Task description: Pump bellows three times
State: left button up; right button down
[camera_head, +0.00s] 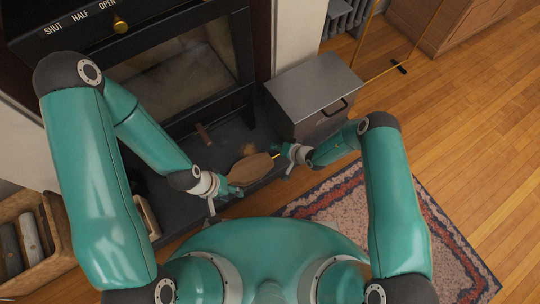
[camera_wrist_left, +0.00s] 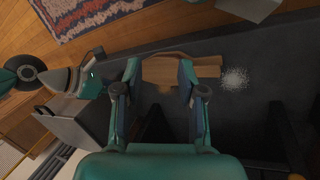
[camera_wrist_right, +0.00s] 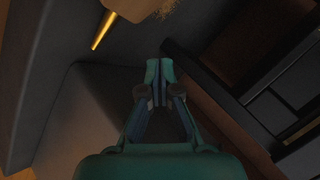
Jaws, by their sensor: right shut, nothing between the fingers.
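The bellows (camera_head: 252,169) is a brown wooden board shape lying on the dark hearth, its brass nozzle (camera_head: 276,156) pointing right. In the left wrist view, the bellows (camera_wrist_left: 162,72) shows between and behind my left fingers, with wooden handles (camera_wrist_left: 208,66) to the right. My left gripper (camera_head: 232,187) is over the bellows' left end, its fingers (camera_wrist_left: 159,78) apart; contact with the wood is unclear. My right gripper (camera_head: 286,162) is just beyond the nozzle. In the right wrist view its fingertips (camera_wrist_right: 160,70) are together and empty, with the nozzle (camera_wrist_right: 104,30) to their upper left.
The stove (camera_head: 185,75) stands behind the hearth. A grey metal box (camera_head: 312,90) with a handle is behind my right gripper. A white powdery patch (camera_wrist_left: 235,78) lies beside the handles. A log basket (camera_head: 30,245) is at left. A patterned rug (camera_head: 440,235) lies right.

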pick_arm(q)
grip_shut()
dwell(1.2)
